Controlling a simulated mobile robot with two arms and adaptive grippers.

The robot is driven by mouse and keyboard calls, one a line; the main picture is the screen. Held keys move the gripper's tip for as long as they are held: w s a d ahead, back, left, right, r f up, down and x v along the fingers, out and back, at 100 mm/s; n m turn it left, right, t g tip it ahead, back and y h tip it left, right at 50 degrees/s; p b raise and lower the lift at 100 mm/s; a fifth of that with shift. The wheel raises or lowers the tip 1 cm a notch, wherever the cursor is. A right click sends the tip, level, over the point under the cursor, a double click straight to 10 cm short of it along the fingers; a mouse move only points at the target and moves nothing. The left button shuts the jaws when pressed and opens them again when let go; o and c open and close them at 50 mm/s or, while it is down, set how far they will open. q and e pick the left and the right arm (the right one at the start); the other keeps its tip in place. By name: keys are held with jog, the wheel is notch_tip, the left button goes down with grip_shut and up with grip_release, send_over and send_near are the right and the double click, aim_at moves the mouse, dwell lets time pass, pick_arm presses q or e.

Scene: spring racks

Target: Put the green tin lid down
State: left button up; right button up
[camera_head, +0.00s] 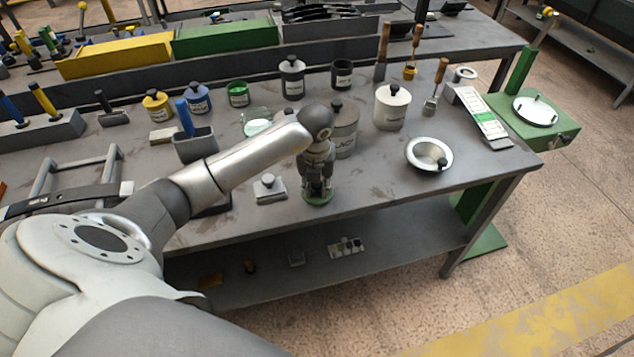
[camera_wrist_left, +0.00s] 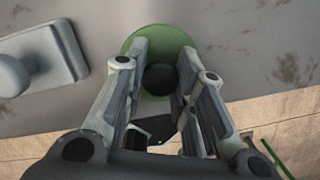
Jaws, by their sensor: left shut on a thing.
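The green tin lid (camera_head: 319,200) is a round green disc at the front edge of the grey table (camera_head: 385,178). In the left wrist view the green tin lid (camera_wrist_left: 133,47) shows its dark round knob between my fingers. My left gripper (camera_head: 318,188) points down over it and is shut on its knob; it also shows in the left wrist view (camera_wrist_left: 161,82). The lid is at or just above the table surface; I cannot tell whether it touches. My right gripper is in neither view.
A grey block with a knob (camera_head: 269,189) lies just left of the lid. A large grey tin (camera_head: 345,135) stands behind my gripper. A metal bowl (camera_head: 428,153) sits to the right. The table between lid and bowl is clear. An open green tin (camera_head: 238,95) stands farther back.

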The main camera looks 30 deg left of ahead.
aim_at(316, 197)
pick_arm(q)
jog(key=o, duration=1)
jog(key=shift+o, duration=0.2)
jog(key=shift+r+p, duration=0.25)
jog(key=shift+p, duration=0.05)
notch_tip(316, 197, up, 12)
jog(key=s+b, duration=0.1)
jog(key=b, duration=0.1)
jog(key=shift+s+d+f+b, duration=0.2)
jog(key=shift+s+d+b, duration=0.15)
jog(key=shift+d+b, duration=0.05)
